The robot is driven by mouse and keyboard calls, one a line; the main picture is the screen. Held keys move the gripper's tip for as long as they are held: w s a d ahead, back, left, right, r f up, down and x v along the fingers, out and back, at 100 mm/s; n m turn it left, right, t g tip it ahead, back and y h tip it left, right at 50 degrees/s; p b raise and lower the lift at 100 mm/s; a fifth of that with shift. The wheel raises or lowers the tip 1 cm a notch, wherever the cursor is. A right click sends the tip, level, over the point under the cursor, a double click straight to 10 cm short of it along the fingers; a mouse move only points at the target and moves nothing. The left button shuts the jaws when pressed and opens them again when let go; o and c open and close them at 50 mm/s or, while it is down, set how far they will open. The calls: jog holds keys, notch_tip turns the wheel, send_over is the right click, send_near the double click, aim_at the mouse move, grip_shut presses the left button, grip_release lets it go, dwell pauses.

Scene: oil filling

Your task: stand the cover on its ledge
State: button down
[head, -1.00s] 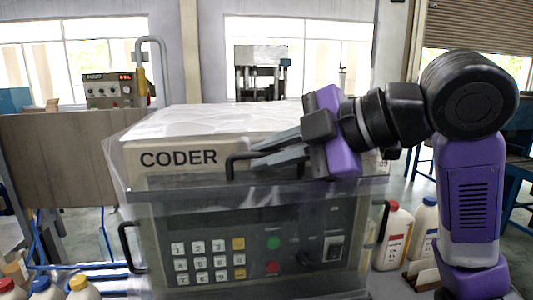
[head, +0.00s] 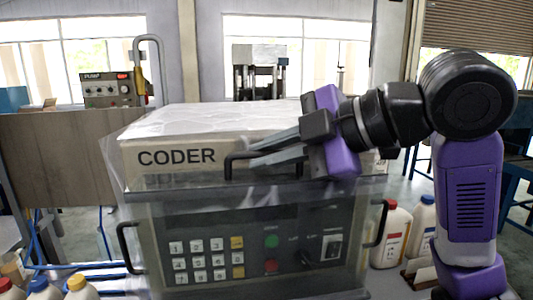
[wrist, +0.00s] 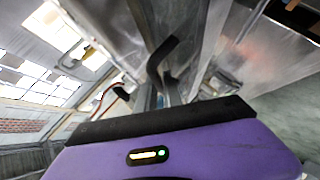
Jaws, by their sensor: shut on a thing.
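The clear, see-through cover (head: 335,194) lies against the front and top of the box marked CODER (head: 190,157). Its edges are hard to make out. A black bar handle (head: 229,167) shows at the upper front. My gripper (head: 250,158) reaches in from the right with its grey fingers shut on this handle. In the wrist view the dark bent handle (wrist: 155,62) stands between the fingers (wrist: 160,95). I cannot tell a separate ledge from the top of the box.
A keypad (head: 202,260) and buttons show through the clear panel. Black side handles (head: 127,248) flank the box. Bottles stand at right (head: 393,236) and lower left (head: 80,287). A pump control box (head: 108,90) is behind at left.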

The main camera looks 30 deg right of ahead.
jog(key=c, duration=1.4)
grip_release()
jog(key=b+v, duration=0.1)
jog(key=v, duration=0.7)
